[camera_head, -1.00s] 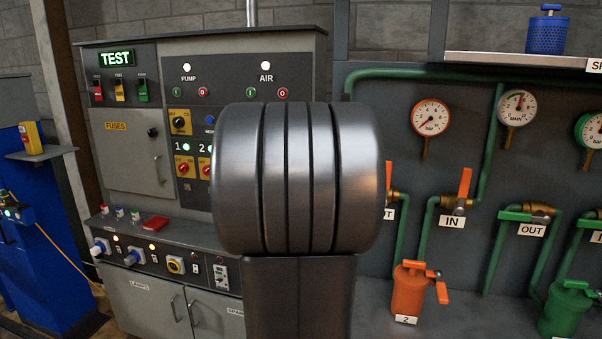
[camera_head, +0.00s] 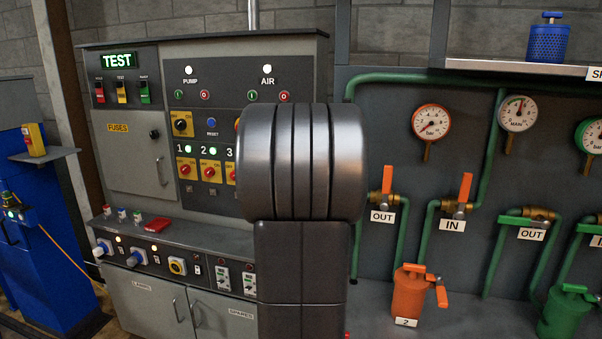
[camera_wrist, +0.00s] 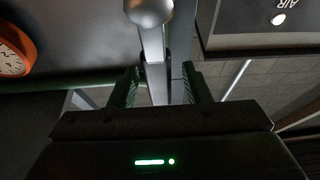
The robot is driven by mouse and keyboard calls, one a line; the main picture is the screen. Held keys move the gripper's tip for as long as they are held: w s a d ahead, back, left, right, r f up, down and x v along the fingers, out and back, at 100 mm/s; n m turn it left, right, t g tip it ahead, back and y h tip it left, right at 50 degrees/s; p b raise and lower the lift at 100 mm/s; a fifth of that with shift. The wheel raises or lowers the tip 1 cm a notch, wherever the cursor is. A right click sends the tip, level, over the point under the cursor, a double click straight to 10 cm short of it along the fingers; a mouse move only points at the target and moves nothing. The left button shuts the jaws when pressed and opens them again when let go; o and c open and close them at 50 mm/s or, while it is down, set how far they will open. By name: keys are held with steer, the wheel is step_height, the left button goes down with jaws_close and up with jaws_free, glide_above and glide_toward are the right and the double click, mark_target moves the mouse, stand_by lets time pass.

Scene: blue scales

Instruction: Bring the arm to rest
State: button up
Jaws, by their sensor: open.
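My arm's dark grey joint and link fill the middle of the head view, upright in front of the control panel and the gauge board. My gripper does not show in the head view. In the wrist view my gripper (camera_wrist: 160,88) has its two dark green fingers apart, with nothing held between them. A grey metal post with a rounded silver end (camera_wrist: 149,10) shows beyond the gap between the fingers; I cannot tell how far off it is.
A control panel (camera_head: 135,160) with switches stands left of my arm. Right of it are pressure gauges (camera_head: 431,121), orange-handled valves (camera_head: 464,190) and an orange canister (camera_head: 408,293). A shelf (camera_head: 510,62) bears a blue container (camera_head: 548,40). A blue cabinet (camera_head: 40,230) stands far left.

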steer(key=b+v, duration=0.4)
steer(key=v, duration=1)
steer(key=p+x, duration=0.4)
steer(key=x, duration=1)
steer(key=shift+w+r, duration=0.1)
steer(key=shift+d+m+p, duration=0.25)
steer(key=shift+m+p, duration=0.15)
steer(key=shift+s+d+m+h, duration=0.25)
steer(key=shift+m+h, duration=0.25)
steer(key=shift+m, duration=0.3)
steer(key=shift+w, duration=0.1)
